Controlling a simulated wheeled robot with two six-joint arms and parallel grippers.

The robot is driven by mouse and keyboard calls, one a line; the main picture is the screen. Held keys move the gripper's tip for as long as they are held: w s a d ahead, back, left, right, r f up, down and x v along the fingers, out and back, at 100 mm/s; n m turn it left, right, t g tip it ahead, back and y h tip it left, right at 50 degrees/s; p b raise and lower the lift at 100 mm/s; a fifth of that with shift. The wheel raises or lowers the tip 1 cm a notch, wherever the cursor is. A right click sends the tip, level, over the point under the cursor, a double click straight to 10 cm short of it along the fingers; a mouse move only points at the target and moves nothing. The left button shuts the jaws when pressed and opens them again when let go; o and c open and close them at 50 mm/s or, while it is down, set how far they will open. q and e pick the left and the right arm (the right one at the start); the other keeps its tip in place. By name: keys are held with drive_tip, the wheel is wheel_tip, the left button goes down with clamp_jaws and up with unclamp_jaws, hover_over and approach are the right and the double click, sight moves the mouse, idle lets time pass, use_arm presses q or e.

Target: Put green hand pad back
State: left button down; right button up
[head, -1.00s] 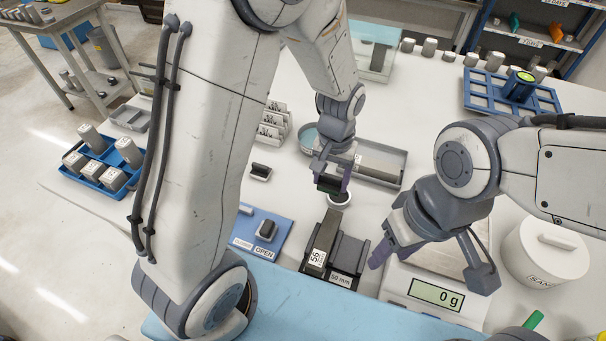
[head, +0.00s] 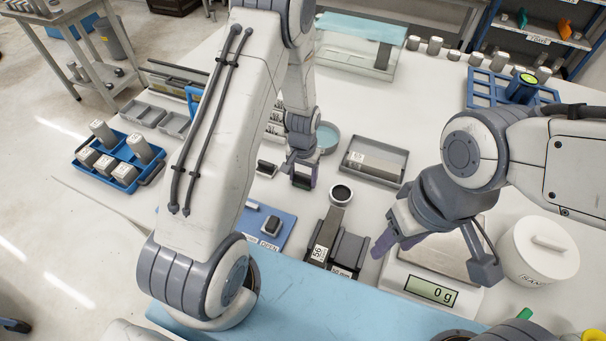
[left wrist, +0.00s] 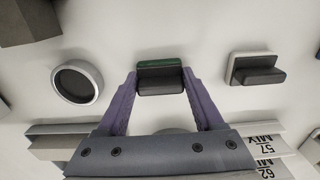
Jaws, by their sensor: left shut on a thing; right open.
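The green hand pad (left wrist: 160,73), a dark block with a green edge, is between the purple fingers of my left gripper (left wrist: 158,88) in the left wrist view. The gripper is shut on it. In the head view, my left gripper (head: 303,180) is over the white bench, between a white-backed dark pad (head: 266,168) and a round white-rimmed pot with a dark inside (head: 341,194). Whether the held pad touches the bench I cannot tell. My right gripper (head: 396,238) is open and empty beside the scale.
A scale (head: 432,291) reading 0 g and a white lidded tub (head: 540,250) stand at the right. A dark block on a stand (head: 335,243) is in front of the pot. A blue mat (head: 285,230) carries another pad. A grey tray (head: 402,160) lies behind.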

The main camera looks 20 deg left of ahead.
use_arm(q)
drive_tip(key=shift+f, duration=0.2)
unclamp_jaws()
